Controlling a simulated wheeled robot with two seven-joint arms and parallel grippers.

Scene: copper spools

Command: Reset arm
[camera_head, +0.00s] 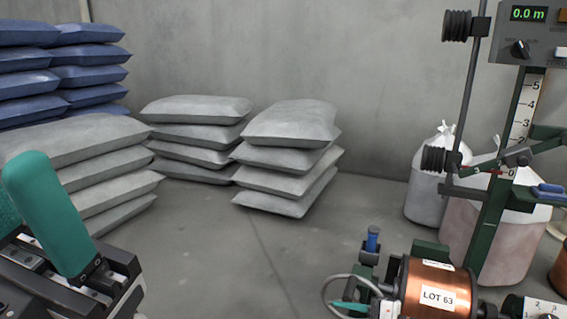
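A winding machine stands at the right. It has a dark green post (497,215) with a white scale plate (527,110). A dark pivoted arm with a red part (468,170) crosses the post near the scale's 0 mark. A blue piece (548,190) shows at the right, near that arm. A copper spool (432,283) labelled LOT 63 lies at the bottom. My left gripper (40,215), with teal fingers, is large and close at the lower left, far from the machine. Its far finger is cut by the picture's edge, so its opening is unclear. My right gripper is not seen.
A control box (537,35) reading 0.0 m sits at the top right. Pale sacks (425,190) stand behind the machine. Grey bags (290,160) and blue bags (85,75) are stacked along the wall. The floor (240,260) in the middle is clear.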

